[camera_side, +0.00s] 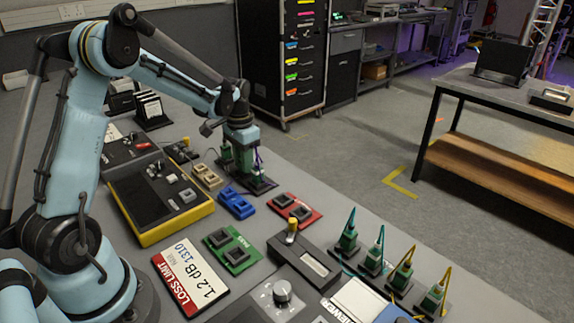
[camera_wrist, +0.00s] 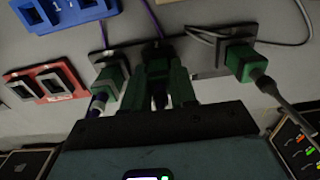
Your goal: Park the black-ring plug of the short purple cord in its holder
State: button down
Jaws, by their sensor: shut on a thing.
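My gripper (camera_wrist: 168,78) is shut on a plug with a dark end (camera_wrist: 152,48); a purple cord (camera_wrist: 153,18) runs up from between the fingers. The fingers hide most of this plug, and I cannot make out its ring clearly. Beside it on the left, a green holder (camera_wrist: 110,78) carries a plug with a white and purple body (camera_wrist: 97,106), with purple cord above. On the right, another green holder (camera_wrist: 240,62) carries a grey plug (camera_wrist: 266,84). In the side view my gripper (camera_side: 240,158) is low over black holder bases (camera_side: 262,187); whether the held plug is seated cannot be told.
Blue (camera_side: 236,203), red (camera_side: 296,209) and green (camera_side: 232,250) double-socket blocks stand nearby on the grey table. Several green holders with teal and yellow plugs (camera_side: 376,252) stand at the front right.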

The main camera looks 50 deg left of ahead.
dwell(0.5)
jog(key=c, duration=0.8)
grip_release()
jog(key=shift+r, duration=2.5)
jog(key=shift+r, duration=0.1)
jog(key=shift+r, duration=1.9)
